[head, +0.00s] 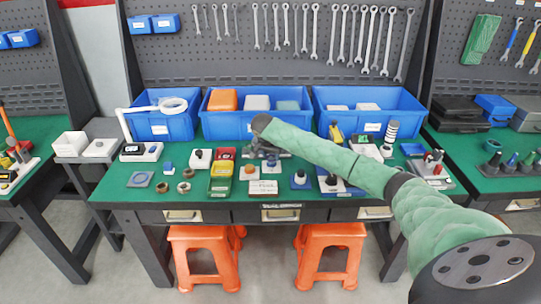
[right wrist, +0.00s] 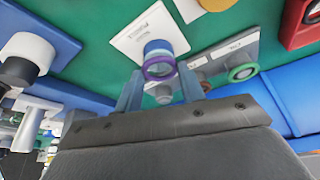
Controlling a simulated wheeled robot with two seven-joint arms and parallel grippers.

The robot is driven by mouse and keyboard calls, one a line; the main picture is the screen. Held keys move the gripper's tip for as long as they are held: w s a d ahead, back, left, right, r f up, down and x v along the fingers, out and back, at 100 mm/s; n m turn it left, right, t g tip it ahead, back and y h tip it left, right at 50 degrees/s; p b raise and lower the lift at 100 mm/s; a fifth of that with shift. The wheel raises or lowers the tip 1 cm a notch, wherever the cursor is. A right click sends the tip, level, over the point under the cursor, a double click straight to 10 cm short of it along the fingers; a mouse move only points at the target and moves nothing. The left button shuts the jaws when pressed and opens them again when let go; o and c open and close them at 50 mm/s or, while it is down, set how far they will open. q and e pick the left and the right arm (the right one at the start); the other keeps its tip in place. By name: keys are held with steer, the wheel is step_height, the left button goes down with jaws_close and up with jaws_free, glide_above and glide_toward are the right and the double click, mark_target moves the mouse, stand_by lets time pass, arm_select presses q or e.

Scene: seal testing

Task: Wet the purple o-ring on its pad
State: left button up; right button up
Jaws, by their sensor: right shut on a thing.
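The purple o-ring (right wrist: 159,68) shows between the fingertips of my right gripper (right wrist: 160,82) in the right wrist view. It sits around a pale blue and grey plug, and the gripper is shut on this piece. Beyond it is a white labelled pad (right wrist: 142,36); I cannot tell whether the piece touches the pad. In the head view my right gripper (head: 272,150) is over the middle of the bench, and its own wrist hides most of the piece. My left gripper is in neither view.
A plug with a green ring (right wrist: 242,72) stands close by on a grey labelled base. In the head view, a green-yellow box (head: 221,178) is left of the gripper and blue bins (head: 225,125) stand behind.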

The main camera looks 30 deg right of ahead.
steer(key=shift+f, duration=0.35)
stand_by(1.0)
steer(key=shift+f+p, duration=0.1)
steer(key=shift+p, duration=0.55)
stand_by(2.0)
steer(key=shift+r+p, duration=2.35)
steer(key=shift+r, duration=0.25)
